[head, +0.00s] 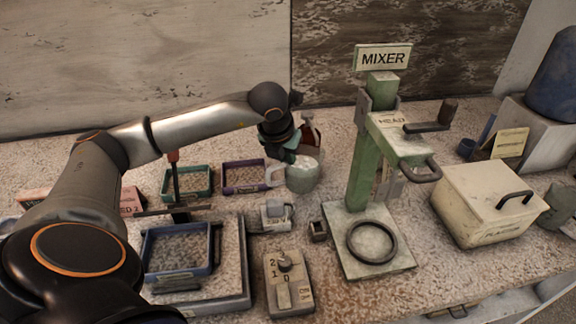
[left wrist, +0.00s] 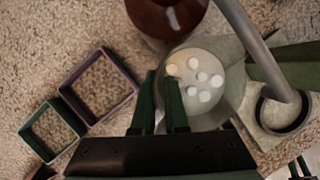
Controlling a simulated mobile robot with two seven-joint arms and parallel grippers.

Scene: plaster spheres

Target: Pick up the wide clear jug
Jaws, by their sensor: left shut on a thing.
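The wide clear jug (head: 303,177) stands on the counter left of the mixer, pale and cloudy, with its handle at its left side. In the left wrist view I look down into the jug (left wrist: 213,63), which has several white spheres (left wrist: 204,79) in it. My left gripper (head: 291,156) reaches down to the jug's left rim. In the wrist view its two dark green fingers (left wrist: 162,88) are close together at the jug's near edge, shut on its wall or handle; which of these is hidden.
The green mixer (head: 362,150) with its ring base (head: 372,242) stands right of the jug. A brown bottle (left wrist: 168,14) is close behind it. A purple tray (head: 243,189) and a teal tray (head: 187,196) lie left. A switch box (head: 288,285) is in front.

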